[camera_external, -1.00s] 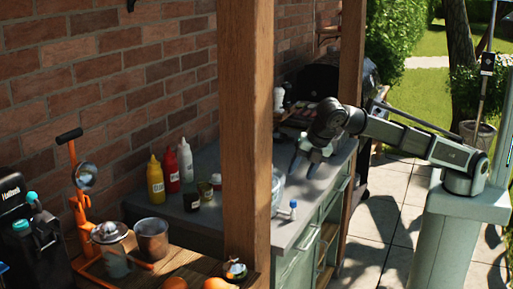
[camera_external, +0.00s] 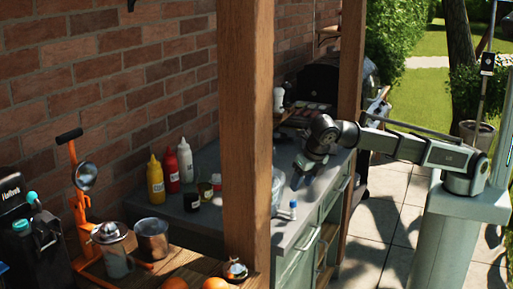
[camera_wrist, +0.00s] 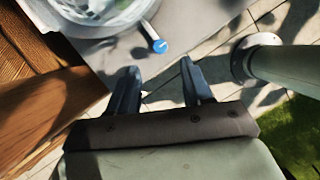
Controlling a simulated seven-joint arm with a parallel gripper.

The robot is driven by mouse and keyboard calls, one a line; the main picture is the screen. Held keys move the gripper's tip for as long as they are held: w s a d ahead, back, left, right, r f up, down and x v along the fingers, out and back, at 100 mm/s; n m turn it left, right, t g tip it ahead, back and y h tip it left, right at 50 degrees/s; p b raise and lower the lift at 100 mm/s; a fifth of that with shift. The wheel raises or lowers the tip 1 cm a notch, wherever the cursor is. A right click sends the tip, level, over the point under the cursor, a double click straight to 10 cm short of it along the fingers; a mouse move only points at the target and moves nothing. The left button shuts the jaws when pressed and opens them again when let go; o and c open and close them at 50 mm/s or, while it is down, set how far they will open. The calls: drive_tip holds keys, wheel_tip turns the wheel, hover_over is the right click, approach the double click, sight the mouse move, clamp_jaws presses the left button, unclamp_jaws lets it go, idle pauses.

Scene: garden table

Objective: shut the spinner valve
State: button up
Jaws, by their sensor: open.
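The spinner (camera_wrist: 88,10) is a clear round bowl with a pale rim on the grey counter, at the top of the wrist view. A short pale spout with a blue round valve knob (camera_wrist: 160,46) sticks out from its side. In the external view, the bowl (camera_external: 277,184) is partly hidden by the wooden post, and the blue knob (camera_external: 293,204) shows beside it. My gripper (camera_wrist: 159,68) is open, its two dark fingers apart and nothing between them. The knob lies just beyond the fingertips in the wrist view. In the external view, my gripper (camera_external: 300,182) points down near the knob.
The thick wooden post (camera_external: 246,130) stands in front of the counter (camera_external: 205,212). Yellow (camera_external: 155,180), red (camera_external: 172,170) and white (camera_external: 186,160) bottles stand farther left. A grill (camera_external: 318,85) is behind my arm. The counter edge lies close to the spinner.

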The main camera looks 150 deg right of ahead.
sight(293, 201)
drive_tip(key=x, duration=0.8)
drive_tip(key=shift+c, duration=0.5)
clamp_jaws()
